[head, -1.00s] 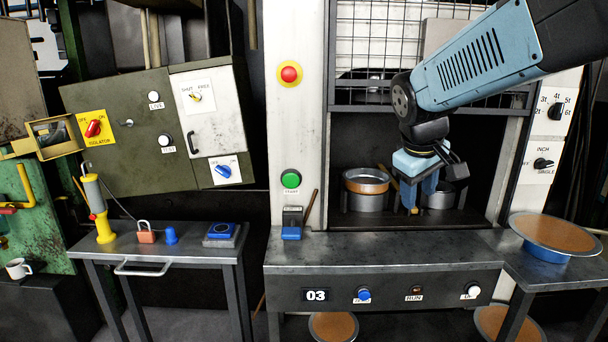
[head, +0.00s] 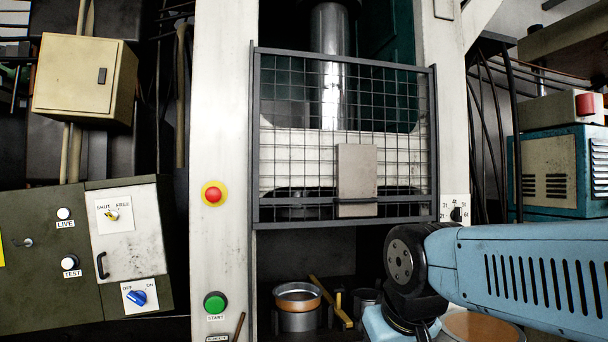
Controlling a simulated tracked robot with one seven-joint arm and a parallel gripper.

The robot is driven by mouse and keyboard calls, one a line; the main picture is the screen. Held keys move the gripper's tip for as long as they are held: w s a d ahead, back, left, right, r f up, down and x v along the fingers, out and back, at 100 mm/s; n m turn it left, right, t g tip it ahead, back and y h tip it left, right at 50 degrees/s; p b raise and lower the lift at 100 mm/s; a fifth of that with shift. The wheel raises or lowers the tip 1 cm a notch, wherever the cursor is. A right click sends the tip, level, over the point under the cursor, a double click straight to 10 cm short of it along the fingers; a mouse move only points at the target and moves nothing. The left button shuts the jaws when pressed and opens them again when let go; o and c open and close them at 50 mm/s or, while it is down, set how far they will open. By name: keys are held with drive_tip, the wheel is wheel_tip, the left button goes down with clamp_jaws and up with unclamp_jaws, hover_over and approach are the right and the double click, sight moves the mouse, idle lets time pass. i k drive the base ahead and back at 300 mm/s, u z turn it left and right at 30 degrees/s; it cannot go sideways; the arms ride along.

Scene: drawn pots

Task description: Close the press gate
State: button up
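The press gate (head: 290,170) is a dark-framed wire mesh panel in the middle of the head view. It is raised, with its lower edge above the dark press opening (head: 350,255), which stands uncovered below it. A grey plate (head: 357,172) with a bar handle (head: 357,208) is fixed at the gate's lower middle. My blue arm comes in from the lower right, with its black wrist joint just below the gate's lower right corner. My gripper's fingers are below the picture's bottom edge, so their state is hidden.
In the opening stand a metal pot with a copper-coloured rim (head: 298,305), a tan bar (head: 330,302) and a darker pot (head: 365,298). The left white post bears a red button (head: 213,194) and a green start button (head: 215,303). A grey-green control cabinet (head: 90,255) stands left.

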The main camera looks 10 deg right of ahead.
sight(258, 51)
drive_tip(key=u, duration=1.5)
drive_tip(key=k, duration=0.9)
drive_tip(key=z, duration=1.45)
drive_tip(key=i, duration=1)
drive_tip(key=z, duration=0.05)
